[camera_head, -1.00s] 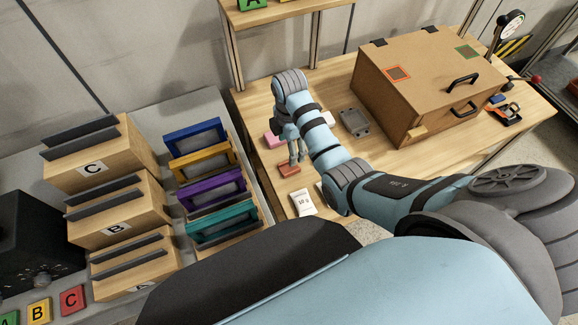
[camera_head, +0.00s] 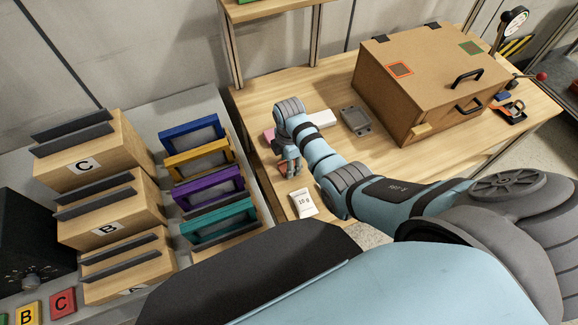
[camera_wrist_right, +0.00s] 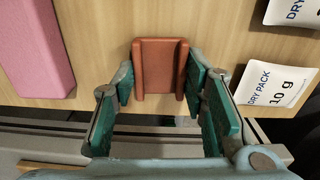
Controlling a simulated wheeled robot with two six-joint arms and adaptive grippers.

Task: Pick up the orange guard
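The orange guard (camera_wrist_right: 160,68) is a small reddish-orange piece with raised side edges, lying on the wooden table. In the head view it (camera_head: 284,171) is mostly hidden by my right gripper (camera_head: 289,165). In the right wrist view my right gripper (camera_wrist_right: 160,82) is open, with a green-padded finger on either side of the guard's near part. The fingertips are close to its sides; I cannot tell whether they touch. My left gripper is not in view.
A pink block (camera_wrist_right: 35,45) lies left of the guard, and white dry packs (camera_wrist_right: 275,85) lie to its right. A grey device (camera_head: 356,120) and a large brown box (camera_head: 425,85) stand farther right. Colored frames (camera_head: 205,180) stand left of the table.

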